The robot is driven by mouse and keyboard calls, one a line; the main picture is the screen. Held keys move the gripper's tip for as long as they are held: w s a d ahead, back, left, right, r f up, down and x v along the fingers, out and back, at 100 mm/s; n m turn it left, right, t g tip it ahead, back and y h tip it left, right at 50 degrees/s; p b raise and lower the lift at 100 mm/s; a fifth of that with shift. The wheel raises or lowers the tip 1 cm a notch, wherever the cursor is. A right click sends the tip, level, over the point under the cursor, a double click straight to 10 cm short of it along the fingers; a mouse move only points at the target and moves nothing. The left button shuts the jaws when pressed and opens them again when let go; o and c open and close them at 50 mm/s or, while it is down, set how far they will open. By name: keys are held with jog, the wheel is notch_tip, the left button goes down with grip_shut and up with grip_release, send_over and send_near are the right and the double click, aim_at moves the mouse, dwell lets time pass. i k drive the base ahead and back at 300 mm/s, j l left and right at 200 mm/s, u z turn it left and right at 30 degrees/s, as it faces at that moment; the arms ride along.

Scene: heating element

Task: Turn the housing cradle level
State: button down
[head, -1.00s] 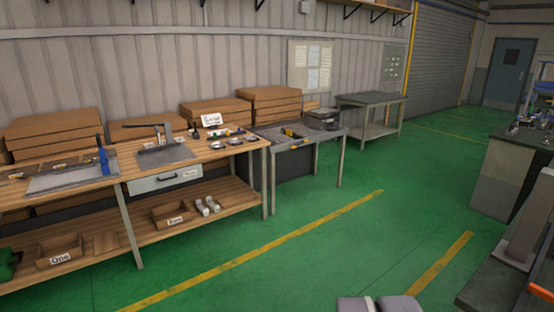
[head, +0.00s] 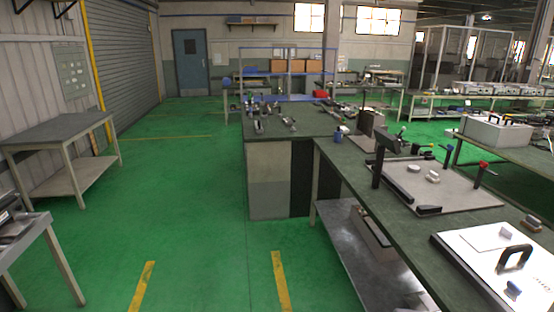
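My gripper is not in view in the head view. I cannot tell for sure which thing is the housing cradle. A fixture with a black upright post (head: 378,165) stands on a light base plate (head: 462,197) on the long dark bench at right. Nearer, at the bottom right, lies a white plate (head: 470,262) with a black handle (head: 515,257) and small blocks.
The dark-topped bench (head: 370,205) runs from the middle down to the right, with a metal lower shelf (head: 365,255). A grey table (head: 65,130) stands at left, with another table's corner below it. The green floor (head: 190,210) between them is clear.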

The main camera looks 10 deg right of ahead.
aim_at(369, 119)
jog(key=i+l+z, duration=0.2)
jog(key=i, duration=0.3)
jog(key=i+z, duration=0.25)
jog(key=i, duration=0.25)
jog(key=i+j+z, duration=0.2)
jog(key=i, duration=0.35)
jog(key=i+z, duration=0.2)
jog(key=i, duration=0.3)
jog(key=i+j+z, duration=0.25)
jog(key=i, duration=0.25)
jog(key=i+j, duration=0.3)
jog(key=i, duration=0.2)
jog(key=i+j+u, duration=0.1)
jog(key=i+j, duration=0.25)
jog(key=i, duration=0.15)
jog(key=i+j, duration=0.3)
jog(key=i, duration=0.2)
jog(key=i+j+u, duration=0.1)
jog(key=i+j, duration=0.15)
jog(key=i, duration=0.3)
jog(key=i+j, duration=0.25)
jog(key=i, duration=0.25)
jog(key=j+u, duration=0.05)
